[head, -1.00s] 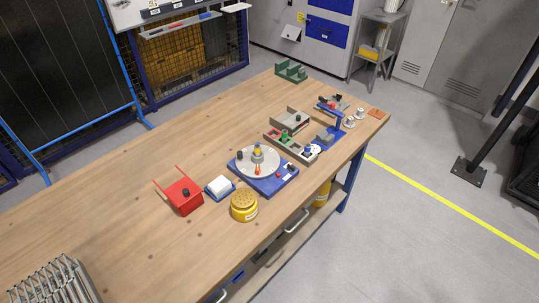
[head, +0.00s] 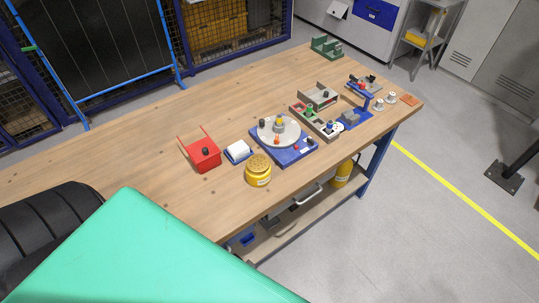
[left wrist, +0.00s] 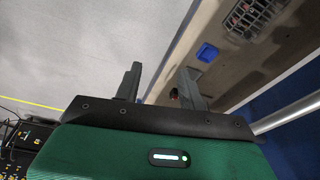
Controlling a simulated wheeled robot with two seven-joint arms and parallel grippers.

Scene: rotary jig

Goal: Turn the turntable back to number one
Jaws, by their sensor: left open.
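The turntable is a light grey round disc (head: 270,133) on a blue base (head: 296,157), in the middle right of the workbench in the head view. A yellow-topped knob (head: 279,122) stands at its centre, with a dark piece and an orange-red piece on the disc. Any numbers on it are too small to read. My left gripper (left wrist: 160,82) shows its two fingers apart and empty in the left wrist view, away from the turntable. A green part of my arm fills the lower left of the head view. My right gripper is not in view.
A grey parts tray (head: 316,124) stands behind right. The bench's left stretch is clear.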

